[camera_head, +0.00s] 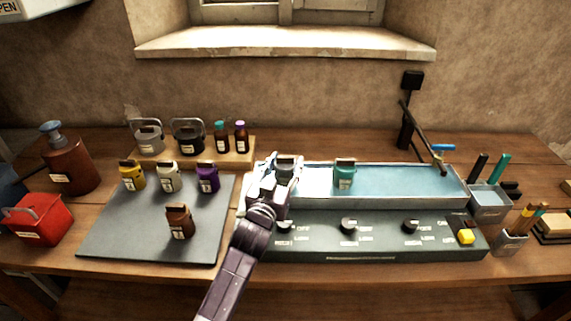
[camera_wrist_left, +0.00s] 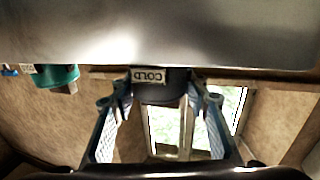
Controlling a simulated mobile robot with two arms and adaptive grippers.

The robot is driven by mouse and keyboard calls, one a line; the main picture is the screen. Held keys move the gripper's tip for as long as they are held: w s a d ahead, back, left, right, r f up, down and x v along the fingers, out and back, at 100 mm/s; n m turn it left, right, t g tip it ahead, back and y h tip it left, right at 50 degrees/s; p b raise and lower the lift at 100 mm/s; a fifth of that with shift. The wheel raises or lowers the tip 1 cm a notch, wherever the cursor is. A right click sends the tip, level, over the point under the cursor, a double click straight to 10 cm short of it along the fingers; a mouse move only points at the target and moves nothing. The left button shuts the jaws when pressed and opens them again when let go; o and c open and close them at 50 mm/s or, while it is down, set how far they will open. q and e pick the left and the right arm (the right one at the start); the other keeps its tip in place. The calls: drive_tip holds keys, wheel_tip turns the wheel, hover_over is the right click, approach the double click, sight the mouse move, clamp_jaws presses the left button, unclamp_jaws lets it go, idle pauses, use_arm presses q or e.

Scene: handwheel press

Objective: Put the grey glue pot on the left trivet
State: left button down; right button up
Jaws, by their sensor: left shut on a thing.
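The grey glue pot (camera_head: 285,164) is between the fingers of my left gripper (camera_head: 274,182), at the left end of the water-filled tray (camera_head: 405,180). In the left wrist view, which is upside down, the dark grey pot (camera_wrist_left: 163,92) sits between both fingers of the left gripper (camera_wrist_left: 160,100). A label there reads COLD. The gripper is shut on the pot. I cannot tell whether the pot's base touches anything. No trivet is clearly visible; the left end of the tray is partly hidden by my gripper. My right gripper is not in view.
A teal pot (camera_head: 344,174) stands in the tray, right of my gripper. Knobs line the front panel (camera_head: 380,240). Yellow, white, purple and brown pots stand on the dark mat (camera_head: 120,235). Two handled pots and two bottles stand on a wooden board (camera_head: 205,157) behind.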

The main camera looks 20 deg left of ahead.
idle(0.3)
use_arm(q)
drive_tip(key=shift+f, duration=0.2)
drive_tip(key=c, duration=1.1)
unclamp_jaws()
drive_tip(key=shift+r, duration=0.15)
drive_tip(key=shift+s, duration=0.35)
drive_tip(key=s+b, duration=0.1)
drive_tip(key=s, duration=0.9)
drive_tip(key=shift+d+b, duration=0.1)
drive_tip(key=shift+b, duration=0.2)
drive_tip(key=shift+s, duration=0.7)
